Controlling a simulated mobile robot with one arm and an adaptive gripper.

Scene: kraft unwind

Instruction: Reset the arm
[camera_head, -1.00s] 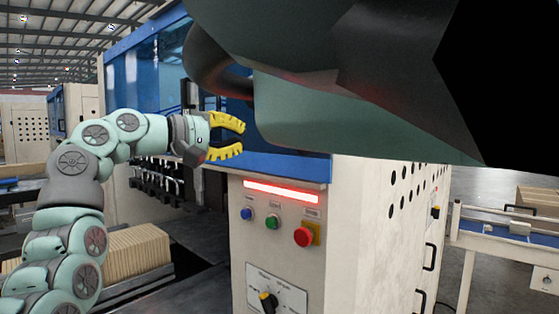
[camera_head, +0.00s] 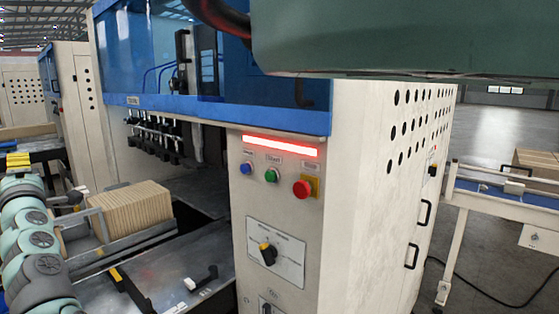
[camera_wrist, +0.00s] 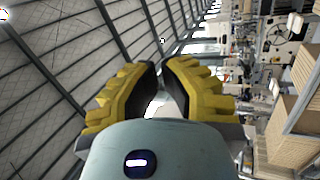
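My gripper (camera_head: 18,160) has yellow ribbed fingers and shows at the far left of the head view, at the end of my pale green arm. In the wrist view my gripper (camera_wrist: 161,68) has its two fingers apart at the tips, with a narrow gap. Nothing is held between them. The wrist view looks past the fingers to the roof and the hall. The gripper is clear of the machine's control panel (camera_head: 276,207).
A white and blue machine (camera_head: 215,110) fills the middle, with its red light bar lit. A stack of brown kraft sheets (camera_head: 132,210) lies in a tray right of my arm. A metal table surface (camera_head: 160,275) is in front. A conveyor (camera_head: 500,190) stands at the right.

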